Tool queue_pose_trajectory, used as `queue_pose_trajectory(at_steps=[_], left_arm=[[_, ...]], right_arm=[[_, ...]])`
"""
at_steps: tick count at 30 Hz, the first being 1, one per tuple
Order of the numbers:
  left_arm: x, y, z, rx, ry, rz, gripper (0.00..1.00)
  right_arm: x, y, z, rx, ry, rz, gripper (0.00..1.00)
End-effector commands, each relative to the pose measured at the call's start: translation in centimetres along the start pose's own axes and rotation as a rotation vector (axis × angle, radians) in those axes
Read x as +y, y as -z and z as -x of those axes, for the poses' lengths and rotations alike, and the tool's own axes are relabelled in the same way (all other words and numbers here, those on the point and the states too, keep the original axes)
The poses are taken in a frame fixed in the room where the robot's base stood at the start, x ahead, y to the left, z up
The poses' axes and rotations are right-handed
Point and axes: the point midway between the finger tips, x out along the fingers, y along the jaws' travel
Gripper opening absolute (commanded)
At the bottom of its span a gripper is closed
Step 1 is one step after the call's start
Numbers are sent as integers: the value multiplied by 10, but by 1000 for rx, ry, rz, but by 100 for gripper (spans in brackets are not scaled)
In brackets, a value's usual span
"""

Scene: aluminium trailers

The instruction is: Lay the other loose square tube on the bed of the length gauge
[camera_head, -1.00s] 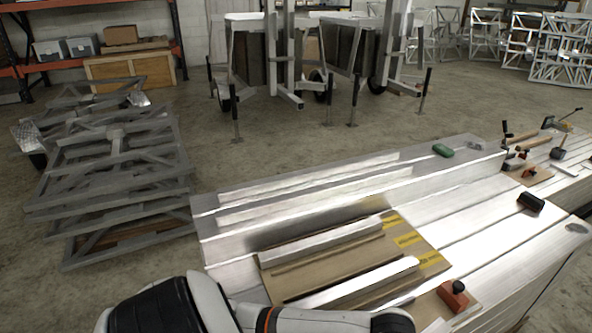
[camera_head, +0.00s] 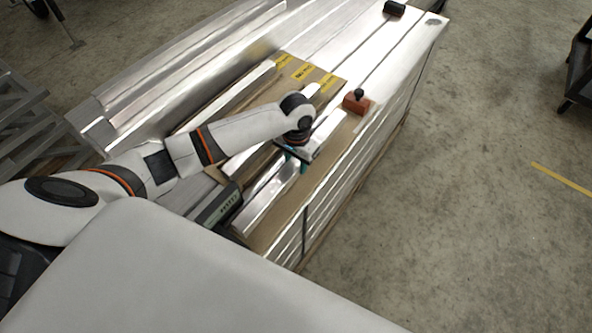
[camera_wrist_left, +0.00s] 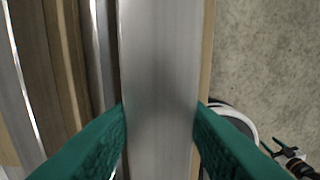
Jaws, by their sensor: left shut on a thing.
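My left gripper (camera_head: 294,156) is shut on a shiny square tube (camera_head: 262,202). In the left wrist view its teal fingers press on both sides of the tube (camera_wrist_left: 160,90). The tube runs lengthwise over the wooden bed of the length gauge (camera_head: 333,133), in line with it. I cannot tell whether it rests on the bed or hangs just above. The gauge has a red stop block (camera_head: 355,102) at its far end and a grey display box (camera_head: 216,207) by the near end. A small teal-tipped part of my right gripper (camera_wrist_left: 279,150) shows at the lower right of the wrist view; its opening is unclear.
A brown board with yellow labels (camera_head: 302,72) lies left of the gauge and holds other metal tubes. A black block (camera_head: 394,8) sits at the bench's far end.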

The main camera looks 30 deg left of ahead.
Motion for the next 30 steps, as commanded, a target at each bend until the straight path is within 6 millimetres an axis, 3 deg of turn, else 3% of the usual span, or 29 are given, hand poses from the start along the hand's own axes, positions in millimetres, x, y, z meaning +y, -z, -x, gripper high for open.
queue_pose_trajectory(at_steps=[11,21,22,26,30], left_arm=[[0,-1,-39,-2,1,0,0],[0,-1,-41,-3,0,0,0],[0,0,-43,0,0,0,38],[0,0,-43,-1,0,0,58],[0,0,-42,-1,0,0,58]], right_arm=[[1,4,-4,4,-1,1,50],[6,4,-4,5,-8,0,50],[7,4,-4,5,-8,0,50],[8,4,-4,6,-9,0,50],[8,4,-4,6,-9,0,50]])
